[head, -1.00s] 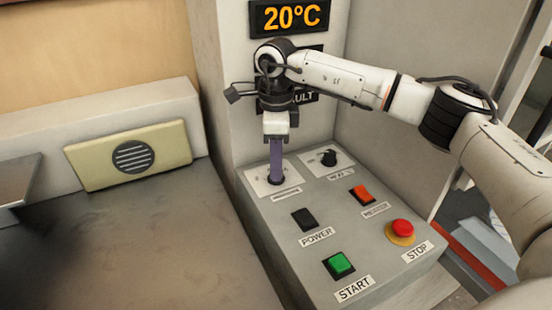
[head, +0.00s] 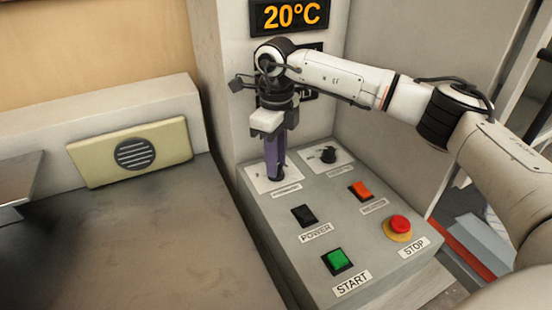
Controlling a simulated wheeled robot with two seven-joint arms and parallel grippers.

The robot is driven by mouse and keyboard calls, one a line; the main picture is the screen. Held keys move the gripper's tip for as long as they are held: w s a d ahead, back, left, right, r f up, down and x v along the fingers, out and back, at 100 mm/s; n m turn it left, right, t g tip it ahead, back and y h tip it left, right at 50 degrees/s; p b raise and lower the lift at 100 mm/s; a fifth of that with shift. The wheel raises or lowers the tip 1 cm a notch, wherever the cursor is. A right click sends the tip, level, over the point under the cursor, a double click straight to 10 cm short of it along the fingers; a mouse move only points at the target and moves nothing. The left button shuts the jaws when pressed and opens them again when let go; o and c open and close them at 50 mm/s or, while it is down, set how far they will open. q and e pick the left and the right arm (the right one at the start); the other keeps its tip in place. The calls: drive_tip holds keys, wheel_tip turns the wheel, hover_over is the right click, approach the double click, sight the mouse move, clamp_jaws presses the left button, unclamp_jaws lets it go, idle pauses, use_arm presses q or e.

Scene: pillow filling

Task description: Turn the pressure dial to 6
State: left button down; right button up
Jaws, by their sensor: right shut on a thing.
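My right gripper (head: 276,165) points straight down at the back left of the control panel (head: 268,215). Its purple fingers are shut on the pressure dial (head: 276,180), which sits on a white plate (head: 256,178). The fingers hide most of this dial, and its scale and setting cannot be read. The small label (head: 287,188) in front of it is too blurred to read. My left gripper is not in view.
A second black dial (head: 328,155) is just right of the gripper. A black POWER switch (head: 303,215), an orange switch (head: 361,190), a green START button (head: 337,261) and a red STOP button (head: 399,225) are in front. A display (head: 291,16) reads 20°C.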

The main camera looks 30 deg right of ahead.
drive_tip(key=o, duration=1.1)
wheel_tip(320, 180, up, 10)
drive_tip(key=shift+r, duration=0.15)
idle(0.3)
